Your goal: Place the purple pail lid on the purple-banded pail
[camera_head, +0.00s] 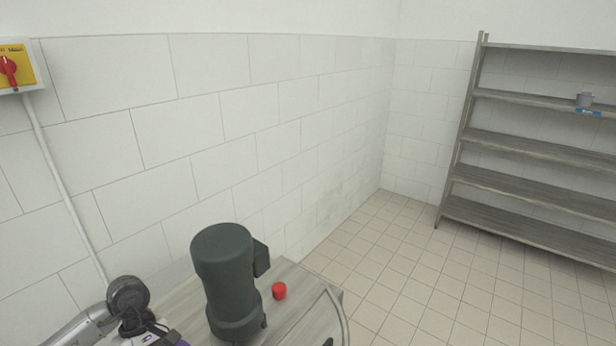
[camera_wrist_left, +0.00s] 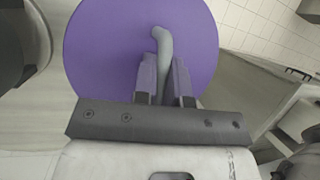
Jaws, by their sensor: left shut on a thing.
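The purple lid (camera_wrist_left: 100,45) is a round disc filling the upper middle of the left wrist view. A bent grey handle (camera_wrist_left: 161,42) stands up from it. My left gripper (camera_wrist_left: 163,85) is shut on this handle, with one finger on each side. In the head view my left gripper is mostly cut off at the bottom left, where a small bit of purple (camera_head: 182,343) shows. I cannot make out the purple-banded pail in either view. My right gripper is not in view.
A dark green cylindrical motor (camera_head: 226,280) stands on a grey worktop (camera_head: 290,322) beside my left arm, with a red knob (camera_head: 279,290) next to it. The tiled floor between is clear.

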